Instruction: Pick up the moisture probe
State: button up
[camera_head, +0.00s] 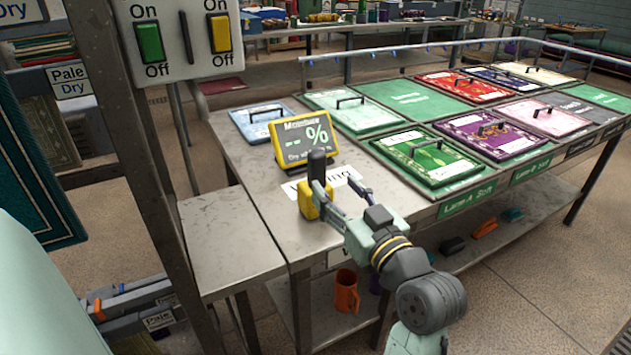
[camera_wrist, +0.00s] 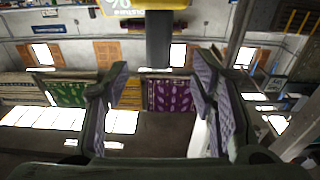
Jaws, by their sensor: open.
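The moisture probe (camera_head: 308,204) stands upright on the metal table, with a yellow body and a black handle on top. In the wrist view its black handle (camera_wrist: 158,42) lies ahead, centred between my fingers. My gripper (camera_head: 338,190) is just right of the probe in the head view, with its fingers apart. The left finger overlaps the edge of the probe, so I cannot tell whether they touch. My open gripper (camera_wrist: 157,78) also shows in the wrist view, with nothing held between the fingers. The wrist picture looks upside down.
A yellow-framed meter display (camera_head: 302,140) stands behind the probe. A white label (camera_head: 344,178) lies beside it. Several rug panels with black handles, such as a green one (camera_head: 428,158), cover the table to the right. A post with a switch box (camera_head: 180,38) stands at left.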

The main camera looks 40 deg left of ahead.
aim_at(320, 179)
jog(key=shift+w+f+g+h, duration=0.2)
jog(key=shift+f+g+h, duration=0.15)
jog(key=shift+f, duration=0.6)
jog(key=p+x, duration=0.1)
jog(key=x, duration=0.3)
jog(key=p+x, duration=0.1)
jog(key=x, duration=0.1)
jog(key=p+x, duration=0.1)
jog(key=x, duration=0.1)
jog(key=shift+a+r, duration=0.25)
jog(key=shift+a, duration=0.1)
jog(key=shift+w+a+f, duration=0.15)
jog(key=shift+w+a, duration=0.1)
jog(key=shift+a, duration=0.2)
jog(key=shift+c, duration=0.6)
grip_shut()
